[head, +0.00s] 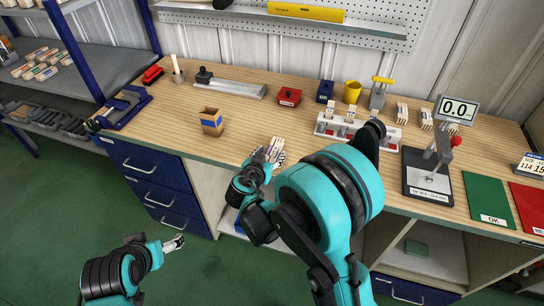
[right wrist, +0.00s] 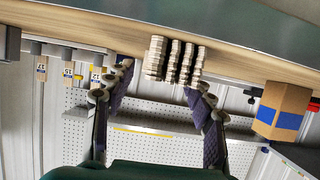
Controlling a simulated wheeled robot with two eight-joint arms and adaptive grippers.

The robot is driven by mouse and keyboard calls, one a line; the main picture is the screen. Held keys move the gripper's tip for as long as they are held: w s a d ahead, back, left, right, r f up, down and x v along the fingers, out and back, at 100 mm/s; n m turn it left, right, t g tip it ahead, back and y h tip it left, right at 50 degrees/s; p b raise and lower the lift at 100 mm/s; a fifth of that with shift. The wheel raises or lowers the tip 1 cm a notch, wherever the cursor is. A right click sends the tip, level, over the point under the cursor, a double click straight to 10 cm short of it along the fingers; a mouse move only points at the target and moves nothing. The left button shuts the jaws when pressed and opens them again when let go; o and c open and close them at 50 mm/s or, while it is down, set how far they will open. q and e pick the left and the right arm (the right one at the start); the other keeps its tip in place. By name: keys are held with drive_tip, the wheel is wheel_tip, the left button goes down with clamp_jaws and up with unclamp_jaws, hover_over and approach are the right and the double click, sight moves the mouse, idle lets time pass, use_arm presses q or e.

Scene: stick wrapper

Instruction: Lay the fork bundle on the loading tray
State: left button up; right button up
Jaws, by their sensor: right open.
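The fork bundle (head: 275,146), pale wooden pieces stacked together, lies on the workbench near its front edge. My right gripper (head: 267,160) is at its near side. In the right wrist view, the bundle (right wrist: 175,60) shows in the gap between the open fingers of my right gripper (right wrist: 158,82), around or just past the tips; contact cannot be told. I cannot tell for certain which thing is the loading tray; a long grey metal piece (head: 232,88) with a black knob lies at the back left. My left gripper (head: 174,243) is low over the floor, away from the bench, its fingers too small to judge.
A cardboard box (head: 211,122) with blue tape stands left of the bundle. A white rack (head: 384,136) stands to the right, then a gauge stand (head: 428,178) and a green mat (head: 487,198). Red and blue blocks and a yellow cup (head: 352,92) stand behind.

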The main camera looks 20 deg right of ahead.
drive_tip(key=shift+w+d+f, duration=0.2)
drive_tip(key=shift+w+d, duration=0.1)
drive_tip(key=shift+w, duration=0.15)
drive_tip(key=shift+s, duration=0.1)
clamp_jaws()
drive_tip(key=shift+r, duration=0.2)
